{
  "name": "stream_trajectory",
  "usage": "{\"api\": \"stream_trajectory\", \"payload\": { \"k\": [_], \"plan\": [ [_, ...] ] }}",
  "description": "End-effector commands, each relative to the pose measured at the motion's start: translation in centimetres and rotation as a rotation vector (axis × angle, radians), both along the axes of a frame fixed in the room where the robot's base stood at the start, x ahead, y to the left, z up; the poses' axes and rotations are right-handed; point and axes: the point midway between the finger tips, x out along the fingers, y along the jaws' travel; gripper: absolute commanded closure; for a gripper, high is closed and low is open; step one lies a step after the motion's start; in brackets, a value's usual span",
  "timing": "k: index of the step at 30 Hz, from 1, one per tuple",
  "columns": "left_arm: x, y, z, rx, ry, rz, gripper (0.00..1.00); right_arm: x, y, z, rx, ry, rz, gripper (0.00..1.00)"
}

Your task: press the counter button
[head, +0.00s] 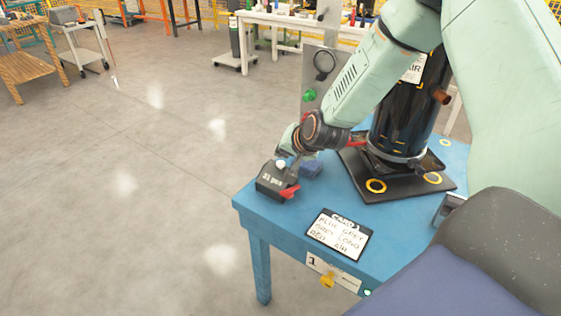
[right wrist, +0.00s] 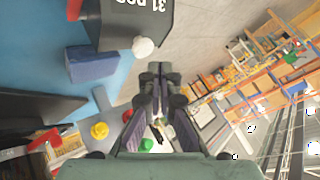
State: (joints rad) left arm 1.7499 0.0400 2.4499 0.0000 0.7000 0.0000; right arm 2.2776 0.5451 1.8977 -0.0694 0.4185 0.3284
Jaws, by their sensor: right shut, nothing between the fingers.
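The counter is a dark box (head: 272,182) marked "31 pcs" near the left corner of the blue table. Its round white button (head: 281,163) sits on top. In the right wrist view the counter (right wrist: 128,25) is at the upper left and the white button (right wrist: 143,46) shows just above the fingertips, apart from them in the picture. My right gripper (right wrist: 153,70) is shut and empty. In the head view the right gripper (head: 295,162) reaches down close by the button; whether it touches cannot be told. My left gripper is not in view.
A blue block (head: 311,169) lies beside the counter. A black cylinder (head: 402,105) stands on a dark base plate (head: 415,187). A handwritten board (head: 340,234) lies at the front of the blue table (head: 290,222). A green button (head: 309,95) is on a grey panel behind. Open floor lies left.

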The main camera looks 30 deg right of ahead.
Motion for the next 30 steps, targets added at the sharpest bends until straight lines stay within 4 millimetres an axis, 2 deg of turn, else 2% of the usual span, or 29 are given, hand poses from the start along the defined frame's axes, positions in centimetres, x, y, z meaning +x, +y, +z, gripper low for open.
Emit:
{"api": "stream_trajectory", "payload": {
  "k": [15,30],
  "plan": [
    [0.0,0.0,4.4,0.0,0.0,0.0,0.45,0.0,0.0,4.7,0.0,-0.001,0.001,1.0],
    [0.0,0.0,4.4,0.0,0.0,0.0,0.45,0.0,0.0,4.7,0.0,0.0,0.0,1.0]
  ]
}}
